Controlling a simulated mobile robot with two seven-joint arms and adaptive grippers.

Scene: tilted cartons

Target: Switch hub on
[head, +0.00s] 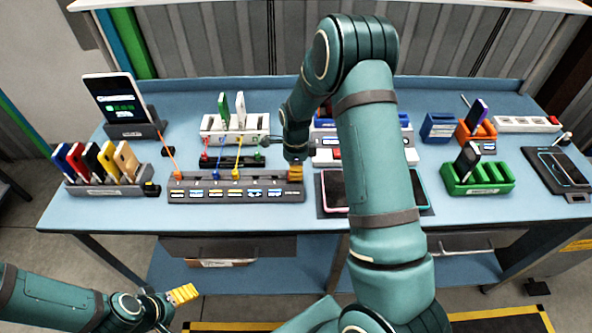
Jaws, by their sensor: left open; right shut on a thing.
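A long dark grey hub (236,197) lies along the front of the blue table, left of centre. It has a row of coloured labels, and orange, blue and yellow cables lead to its back edge. My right gripper (296,171) reaches down to the hub's right end with its yellow fingertips. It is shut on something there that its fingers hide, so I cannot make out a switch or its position. My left gripper (184,294) is open and empty, low in front of the table and well away from the hub.
Behind the hub stand a white power strip (215,134) and a black strip (220,162). A phone rack (105,189) is at left, with a tablet (112,101) behind it. A green dock (485,178) is at right. My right arm covers much of the table's middle.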

